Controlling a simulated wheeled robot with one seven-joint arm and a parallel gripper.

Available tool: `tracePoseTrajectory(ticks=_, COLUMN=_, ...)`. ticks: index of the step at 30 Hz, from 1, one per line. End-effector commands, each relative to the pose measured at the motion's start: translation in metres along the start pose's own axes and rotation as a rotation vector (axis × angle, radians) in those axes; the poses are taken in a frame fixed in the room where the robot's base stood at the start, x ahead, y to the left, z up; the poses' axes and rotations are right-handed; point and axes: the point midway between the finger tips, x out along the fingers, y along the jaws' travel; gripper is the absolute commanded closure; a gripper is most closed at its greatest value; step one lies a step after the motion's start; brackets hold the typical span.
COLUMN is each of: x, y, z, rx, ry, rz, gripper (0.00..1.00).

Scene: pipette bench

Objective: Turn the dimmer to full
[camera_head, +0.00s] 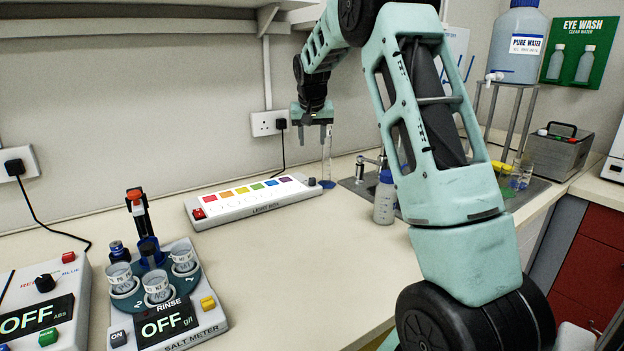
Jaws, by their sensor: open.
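A long white light box (255,202) lies on the bench against the back wall, with a row of coloured squares along its top. A small dark knob (312,182), which looks like the dimmer, sits at its right end. A red button (198,214) is at its left end. The knob's setting is too small to read. My gripper (313,138) is open and empty, pointing down above the right end of the light box, apart from the knob.
A clear cylinder with a blue base (327,183) stands just right of the knob. A wall socket (266,124) with a plug and cable is behind. A salt meter (205,325) and another meter (20,285) stand front left. A bottle (384,203) stands by the sink. The middle bench is clear.

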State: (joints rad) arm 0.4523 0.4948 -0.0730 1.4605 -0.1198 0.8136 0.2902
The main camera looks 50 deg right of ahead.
Motion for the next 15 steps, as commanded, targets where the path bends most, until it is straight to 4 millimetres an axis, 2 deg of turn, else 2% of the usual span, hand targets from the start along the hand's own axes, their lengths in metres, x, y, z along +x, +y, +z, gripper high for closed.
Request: tracePoseTrajectory(ticks=15, x=0.106, y=-0.001, z=0.002, rx=-0.002, ry=-0.006, rz=-0.001, gripper=0.56)
